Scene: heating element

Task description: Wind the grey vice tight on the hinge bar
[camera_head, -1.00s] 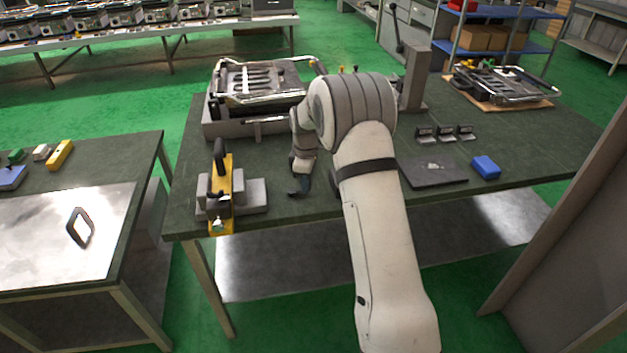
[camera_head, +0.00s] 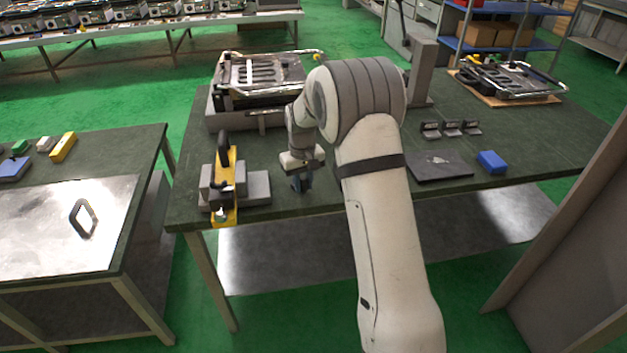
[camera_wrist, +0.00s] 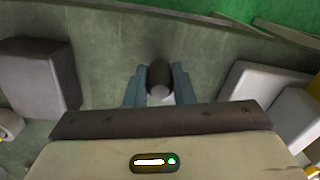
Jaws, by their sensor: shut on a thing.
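The grey vice (camera_head: 259,187) stands at the front left of the table, and its pale blocks show at the right in the wrist view (camera_wrist: 258,87). A yellow bar (camera_head: 226,208) with a black upright handle (camera_head: 222,150) lies between its grey blocks; I cannot tell whether this is the hinge bar. My gripper (camera_head: 301,187) points down just right of the vice. In the wrist view my gripper (camera_wrist: 160,88) is shut on a small dark round piece with a pale end (camera_wrist: 159,76). Whether this piece joins the vice is hidden.
A grey block (camera_wrist: 39,76) stands at the left in the wrist view. A metal-framed unit (camera_head: 260,80) sits behind the vice. A dark plate (camera_head: 440,166) and a blue block (camera_head: 492,162) lie right of my arm. The table's front edge is close.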

